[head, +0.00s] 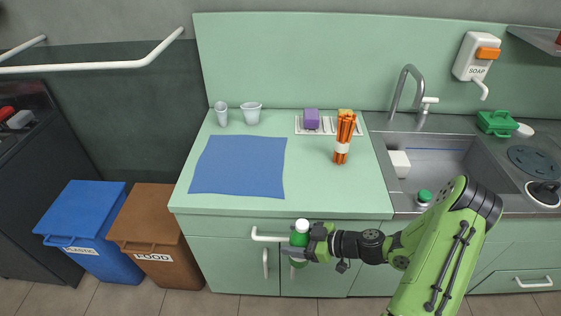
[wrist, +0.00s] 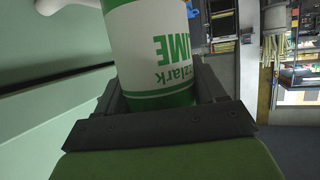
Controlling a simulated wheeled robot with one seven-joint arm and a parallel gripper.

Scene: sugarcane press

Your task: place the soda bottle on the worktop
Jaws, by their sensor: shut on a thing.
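The soda bottle (head: 299,236) is green with a white cap and stands upright in my gripper (head: 308,243). In the wrist view the bottle (wrist: 151,50) shows a white label with green lettering between the jaws (wrist: 155,92). My gripper is shut on the bottle. In the head view it holds the bottle in front of the cabinet, at the front edge of the worktop (head: 310,190). The worktop is light green. The bottle's lower part is partly hidden by my gripper in the head view.
A blue cloth (head: 238,166) covers the worktop's left part. The sink (head: 440,165) lies right. The worktop's front right is bare.

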